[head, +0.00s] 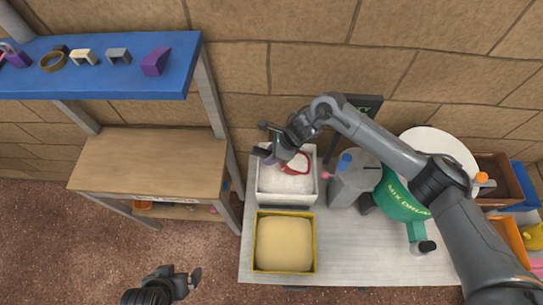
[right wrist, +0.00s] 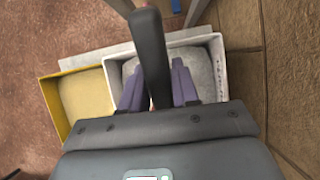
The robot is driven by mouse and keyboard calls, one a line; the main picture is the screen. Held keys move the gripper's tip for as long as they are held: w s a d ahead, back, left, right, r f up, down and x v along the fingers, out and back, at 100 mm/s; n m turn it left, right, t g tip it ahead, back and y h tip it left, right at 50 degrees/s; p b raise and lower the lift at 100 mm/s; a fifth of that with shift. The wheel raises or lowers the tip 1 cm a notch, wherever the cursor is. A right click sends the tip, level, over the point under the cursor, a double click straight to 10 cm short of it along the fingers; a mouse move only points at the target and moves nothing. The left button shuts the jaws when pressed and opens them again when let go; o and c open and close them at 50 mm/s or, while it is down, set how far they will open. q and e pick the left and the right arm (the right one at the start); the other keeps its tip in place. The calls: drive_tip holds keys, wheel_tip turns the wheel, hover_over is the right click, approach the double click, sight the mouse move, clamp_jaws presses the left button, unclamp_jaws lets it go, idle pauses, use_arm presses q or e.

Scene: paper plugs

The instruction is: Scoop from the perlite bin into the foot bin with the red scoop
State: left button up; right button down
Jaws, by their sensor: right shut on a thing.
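The white bin (head: 262,196) holds white, grainy stuff that looks like perlite; it also shows in the right wrist view (right wrist: 218,60). The red scoop (head: 305,157) is over or in this bin, with white inside its red rim. My right gripper (head: 270,152) is above the bin, shut on the scoop's handle; in the right wrist view the dark handle (right wrist: 151,50) stands between the purple fingers. The scoop's bowl is mostly hidden there. A yellow bin (head: 314,243) with tan fill stands just in front of the white one; I cannot read a foot label. My left gripper (head: 185,280) is low, away from the bins.
Right of the white bin stand a grey container (head: 345,188) with a blue top part and a green mix drum (head: 398,205). A wooden shelf unit (head: 150,160) and a blue shelf (head: 110,90) with small parts are left.

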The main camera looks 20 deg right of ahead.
sight(261, 150)
wheel_tip(261, 150, up, 2)
drive_tip(key=shift+p, duration=0.35)
drive_tip(key=shift+w+a+r+h, duration=0.1)
drive_tip(key=shift+w+a+h, duration=0.1)
drive_tip(key=shift+a+h, duration=0.3)
drive_tip(key=shift+w+a+g+h, duration=0.2)
drive_tip(key=shift+a+g+h, duration=0.1)
drive_tip(key=shift+a+h, duration=0.25)
drive_tip(key=shift+w+a+g+h, duration=0.15)
drive_tip(key=shift+a+g+h, duration=0.15)
drive_tip(key=shift+h, duration=0.35)
drive_tip(key=shift+s+h, duration=0.1)
drive_tip(key=shift+h, duration=0.2)
drive_tip(key=shift+a+p, duration=0.15)
drive_tip(key=shift+p, duration=0.15)
